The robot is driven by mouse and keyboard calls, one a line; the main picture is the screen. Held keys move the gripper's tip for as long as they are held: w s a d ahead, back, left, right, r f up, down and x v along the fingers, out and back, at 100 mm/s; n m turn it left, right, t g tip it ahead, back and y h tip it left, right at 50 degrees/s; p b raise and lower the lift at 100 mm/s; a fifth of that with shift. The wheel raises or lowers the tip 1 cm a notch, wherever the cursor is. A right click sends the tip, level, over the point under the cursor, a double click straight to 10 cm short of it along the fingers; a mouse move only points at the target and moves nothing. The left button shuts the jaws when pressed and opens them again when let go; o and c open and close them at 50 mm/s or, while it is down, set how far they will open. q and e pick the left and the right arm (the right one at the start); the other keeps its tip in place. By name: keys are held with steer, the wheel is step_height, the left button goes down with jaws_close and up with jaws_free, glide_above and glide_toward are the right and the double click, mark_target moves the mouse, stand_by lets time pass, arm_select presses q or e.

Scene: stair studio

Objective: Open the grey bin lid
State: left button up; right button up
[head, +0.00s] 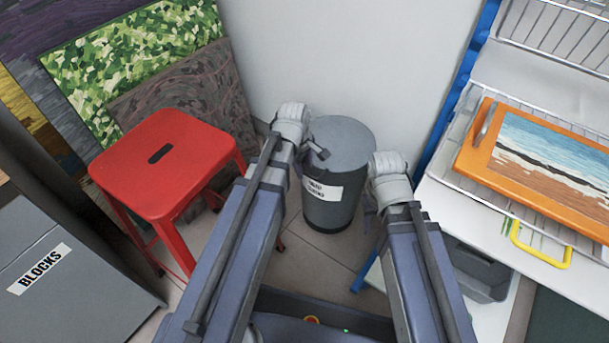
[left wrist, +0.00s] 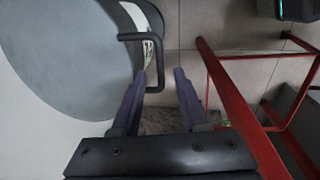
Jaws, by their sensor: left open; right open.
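The grey bin (head: 325,212) stands on the floor against the wall, with a white label on its front. Its round grey lid (head: 345,140) looks shut. A dark bar handle (head: 318,153) sticks out at the lid's front left. In the left wrist view the lid (left wrist: 60,60) fills the left side, and the handle (left wrist: 158,60) shows between my left gripper's fingertips (left wrist: 160,73). That gripper is open; I cannot tell whether it touches the handle. In the head view its fingers (head: 303,160) are partly hidden. My right gripper (head: 368,205) is open and empty beside the bin's right side.
A red stool (head: 165,160) stands left of the bin; its red legs (left wrist: 235,90) are close to my left gripper. A white table (head: 480,225) with a wire rack and an orange-framed picture (head: 540,160) is at the right. A grey BLOCKS cabinet (head: 60,270) is at lower left.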

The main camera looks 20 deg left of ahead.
arm_select(q)
steer(key=shift+w+f+b, duration=0.15)
steer(key=shift+f+b, duration=0.15)
steer(key=shift+f, duration=0.4)
steer(key=shift+r, duration=0.1)
jaws_close()
stand_by(0.9)
